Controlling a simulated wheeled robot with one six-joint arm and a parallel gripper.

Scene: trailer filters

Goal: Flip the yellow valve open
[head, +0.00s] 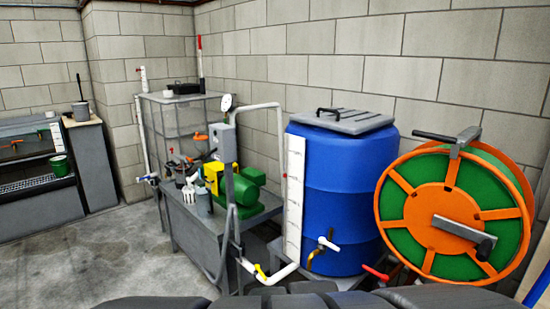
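A small yellow valve handle (261,271) sits on the white pipe low down, left of the blue barrel's base. It looks slanted along the pipe, but it is too small to tell its exact position. The white pipe (283,272) runs from there toward the barrel's foot. A tap with a white handle (328,244) and a brass-yellow spout (314,257) is on the barrel's lower front. My gripper is not in view. Dark parts of my own body fill the bottom edge.
The blue barrel (345,190) stands beside a green and orange hose reel (455,215). A red handle (375,272) is low between them. A grey bench (195,222) with a green and yellow pump (238,190) stands left. Bare floor (90,260) lies at front left.

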